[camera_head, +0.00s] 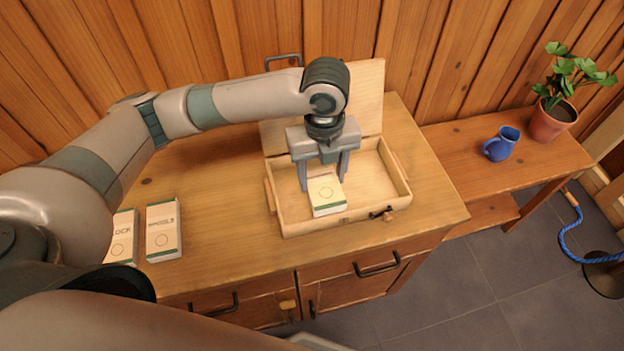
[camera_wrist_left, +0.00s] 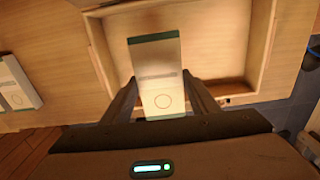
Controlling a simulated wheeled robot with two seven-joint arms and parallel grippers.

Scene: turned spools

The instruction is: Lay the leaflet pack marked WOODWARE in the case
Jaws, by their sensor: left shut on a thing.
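My left gripper (camera_head: 323,181) is shut on a white leaflet pack (camera_head: 328,196) with green ends and a circle on its face. The fingers grip its two sides, as the left wrist view shows with the pack (camera_wrist_left: 158,82) between them. The print on it is too small to read. The pack is over the front left part of the open wooden case (camera_head: 276,216), seen within its walls. I cannot tell whether it touches the case floor. The lid (camera_head: 366,98) stands open at the back. My right gripper is not in view.
Two similar packs lie on the worktop at the left: one partly hidden, reading "LOCK" (camera_head: 123,232), and one with unclear print (camera_head: 163,232). A blue mug (camera_head: 501,144) and a potted plant (camera_head: 553,118) stand on the right bench. The case's right half is empty.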

